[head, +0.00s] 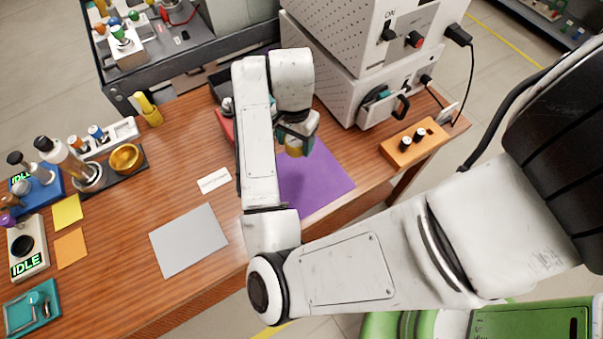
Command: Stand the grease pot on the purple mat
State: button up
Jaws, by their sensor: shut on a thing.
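The purple mat (316,184) lies on the wooden table in front of the white machine, with its left part hidden by my arm. My gripper (296,138) points down over the mat's far end. It is shut on a small amber pot (294,150), seemingly the grease pot, of which only the lower part shows below the fingers. I cannot tell whether the pot's base touches the mat or hangs just above it.
A white machine (345,85) with a handled drawer stands behind the mat. An orange block with black knobs (414,142) is to the right. A grey sheet (188,240) and a white label (213,180) lie left. The mat's near right part is clear.

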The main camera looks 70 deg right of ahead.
aim_at(296, 170)
notch_tip(296, 170, down, 10)
jog(key=shift+r, duration=0.1)
dwell(0.4)
jog(key=shift+f, duration=0.2)
jog(key=o, duration=1.1)
